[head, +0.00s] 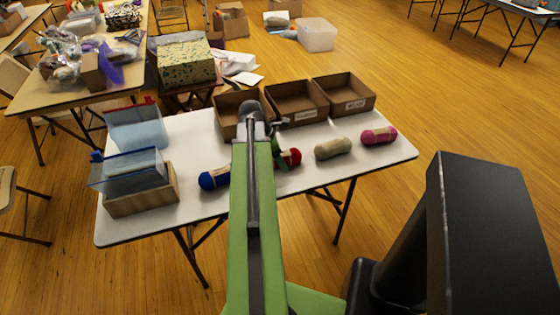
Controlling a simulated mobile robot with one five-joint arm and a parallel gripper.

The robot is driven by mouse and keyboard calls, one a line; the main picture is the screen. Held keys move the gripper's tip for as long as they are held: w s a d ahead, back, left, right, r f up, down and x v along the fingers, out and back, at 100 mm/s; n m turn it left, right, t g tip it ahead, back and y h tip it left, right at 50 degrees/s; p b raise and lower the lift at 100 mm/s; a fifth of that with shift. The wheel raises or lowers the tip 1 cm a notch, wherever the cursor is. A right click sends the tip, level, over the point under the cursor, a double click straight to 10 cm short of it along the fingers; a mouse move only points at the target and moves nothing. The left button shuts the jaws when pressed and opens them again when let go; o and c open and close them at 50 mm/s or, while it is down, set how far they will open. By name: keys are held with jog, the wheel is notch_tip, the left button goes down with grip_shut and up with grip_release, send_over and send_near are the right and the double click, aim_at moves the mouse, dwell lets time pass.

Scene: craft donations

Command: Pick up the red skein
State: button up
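The red skein (294,157) lies on the white folding table, just right of my green arm. My gripper (272,124) is at the far end of the arm, in front of the cardboard boxes. It looks small and dark, and its fingers are too unclear to tell open from shut. It appears beyond the red skein in the picture; I cannot tell its height above the table.
A blue skein (214,178) lies left of the arm; a beige skein (333,148) and a pink skein (378,135) lie right. Three cardboard boxes, including the middle one (297,119), line the back of the white table (218,202). Clear bins (137,127) stand at left.

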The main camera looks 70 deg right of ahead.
jog(key=c, duration=1)
jog(key=shift+r+p, duration=0.6)
notch_tip(320, 180, up, 4)
jog(key=p, duration=0.4)
jog(key=s+r+p, duration=0.2)
jog(key=s, duration=0.2)
jog(key=s+r+p, duration=0.2)
jog(key=s, duration=0.1)
jog(key=s+a+r+p, duration=0.1)
jog(key=s, duration=0.3)
jog(key=shift+s+r+p, duration=0.3)
jog(key=shift+r+p, duration=0.1)
